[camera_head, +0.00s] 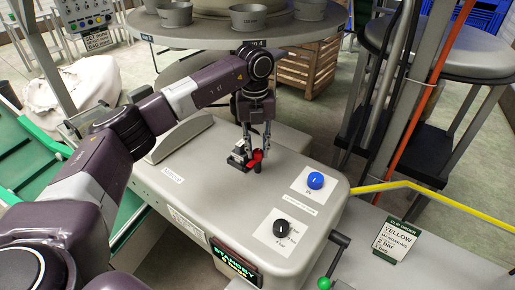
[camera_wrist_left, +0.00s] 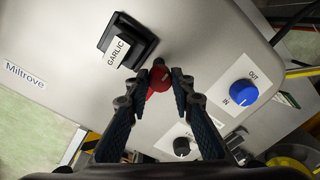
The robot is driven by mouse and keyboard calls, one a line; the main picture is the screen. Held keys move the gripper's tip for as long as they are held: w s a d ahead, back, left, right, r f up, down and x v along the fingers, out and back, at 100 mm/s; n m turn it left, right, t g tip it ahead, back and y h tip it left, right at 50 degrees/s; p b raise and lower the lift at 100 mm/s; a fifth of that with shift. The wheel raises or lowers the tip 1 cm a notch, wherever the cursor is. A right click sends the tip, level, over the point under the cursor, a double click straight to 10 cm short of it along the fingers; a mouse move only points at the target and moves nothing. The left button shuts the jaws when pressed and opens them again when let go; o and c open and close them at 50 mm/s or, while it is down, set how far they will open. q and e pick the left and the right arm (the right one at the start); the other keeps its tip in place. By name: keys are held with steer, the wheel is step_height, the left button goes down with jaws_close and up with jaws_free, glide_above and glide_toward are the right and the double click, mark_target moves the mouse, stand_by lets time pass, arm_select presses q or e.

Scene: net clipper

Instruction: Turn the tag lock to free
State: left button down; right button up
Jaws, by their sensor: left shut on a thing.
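A red knob (camera_head: 257,157), which looks like the tag lock, stands on top of the grey machine housing (camera_head: 215,190). In the left wrist view the red knob (camera_wrist_left: 157,84) sits between the fingertips of my left gripper (camera_wrist_left: 167,79). My left gripper (camera_head: 257,148) reaches down from above and is shut on it. Just beside it is a black tag holder (camera_wrist_left: 138,48) with a white tag (camera_wrist_left: 117,43) reading GARLIC. The fingers hide part of the knob, and I cannot read any mark of its position. My right gripper is not in view.
A blue knob (camera_head: 315,180) marked IN and OUT and a black knob (camera_head: 281,228) stand on the same housing to the right. A crank with a green handle (camera_head: 324,283) is at the front. A round table (camera_head: 215,34) with metal cups overhangs behind.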

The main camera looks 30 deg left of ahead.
mark_target(256, 151)
arm_select(q)
steer(key=shift+w+r, duration=0.1)
steer(key=c, duration=1.7)
jaws_free()
steer(key=r, duration=1.2)
steer(key=shift+a, duration=0.2)
